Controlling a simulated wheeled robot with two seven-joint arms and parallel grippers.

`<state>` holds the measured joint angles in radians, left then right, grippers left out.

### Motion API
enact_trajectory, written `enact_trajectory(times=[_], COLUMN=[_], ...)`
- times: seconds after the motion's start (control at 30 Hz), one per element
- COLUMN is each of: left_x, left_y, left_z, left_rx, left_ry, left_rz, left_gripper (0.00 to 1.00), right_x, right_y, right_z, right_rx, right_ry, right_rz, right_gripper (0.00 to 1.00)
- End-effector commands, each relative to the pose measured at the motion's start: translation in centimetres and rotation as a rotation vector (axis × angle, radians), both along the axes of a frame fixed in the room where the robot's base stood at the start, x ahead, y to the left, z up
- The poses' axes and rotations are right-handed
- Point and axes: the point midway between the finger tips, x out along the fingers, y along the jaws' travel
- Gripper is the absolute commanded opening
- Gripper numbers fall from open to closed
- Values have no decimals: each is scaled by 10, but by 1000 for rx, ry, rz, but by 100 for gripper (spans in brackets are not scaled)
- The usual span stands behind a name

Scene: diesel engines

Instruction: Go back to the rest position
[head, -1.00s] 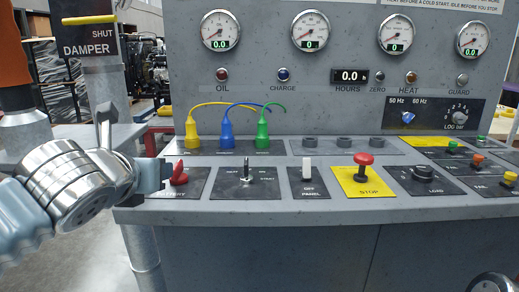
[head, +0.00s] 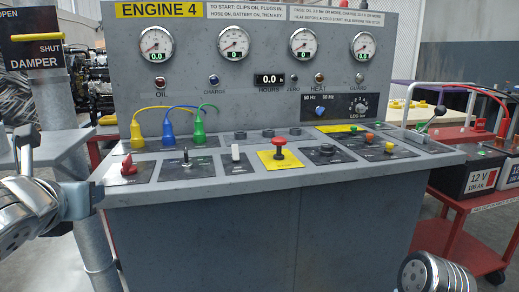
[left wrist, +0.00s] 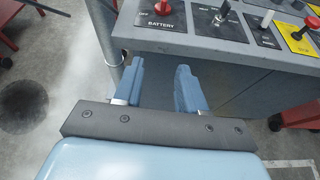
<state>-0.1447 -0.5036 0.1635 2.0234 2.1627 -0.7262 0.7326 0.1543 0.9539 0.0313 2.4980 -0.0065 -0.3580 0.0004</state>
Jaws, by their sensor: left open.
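My left gripper (head: 96,196) is at the left edge of the console (head: 200,240) in the head view, by the red battery switch (head: 128,165). In the left wrist view my left gripper (left wrist: 159,78) has its two blue fingers apart with nothing between them. The fingers are below and in front of the console's edge, over the floor, clear of the battery switch (left wrist: 163,7). A metal part of my right arm shows at the bottom right of the head view; its gripper is out of frame.
The console carries gauges, switches, a red stop button (head: 279,143) and three coloured plugs. A damper panel (head: 32,52) on a post stands at the left. A red cart (head: 465,240) with batteries (head: 468,178) is at the right. Floor in front of the console is open.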

Motion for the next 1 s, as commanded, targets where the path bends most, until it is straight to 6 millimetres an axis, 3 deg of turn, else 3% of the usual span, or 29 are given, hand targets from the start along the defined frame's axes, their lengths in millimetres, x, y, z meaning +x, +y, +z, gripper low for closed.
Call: enact_trajectory(times=[0.37, 0.57, 0.67, 0.77, 0.8, 0.9, 1.0], left_x=[54, 95, 116, 133, 137, 134, 111], left_y=[0, -6, -14, -29, -36, -62, -90], left_z=[-61, -126, -173, -240, -272, -357, -437], left_rx=[321, 621, 808, 1028, 1124, 1345, 1516], left_ry=[152, 290, 373, 467, 502, 558, 553], left_rz=[-80, -218, -342, -536, -639, -942, -1275], left_gripper=[40, 40, 40, 40, 40, 40, 40], right_x=[1, 1, 1, 1, 1, 1, 1], right_y=[0, 0, 0, 0, 0, 0, 0], right_z=[0, 0, 0, 0, 0, 0, 0], right_rx=[0, 0, 0, 0, 0, 0, 0], right_ry=[-2, -2, -2, -2, -2, -2, -2], right_rz=[0, 0, 0, 0, 0, 0, 0], right_gripper=[43, 43, 43, 43, 43, 43, 43])
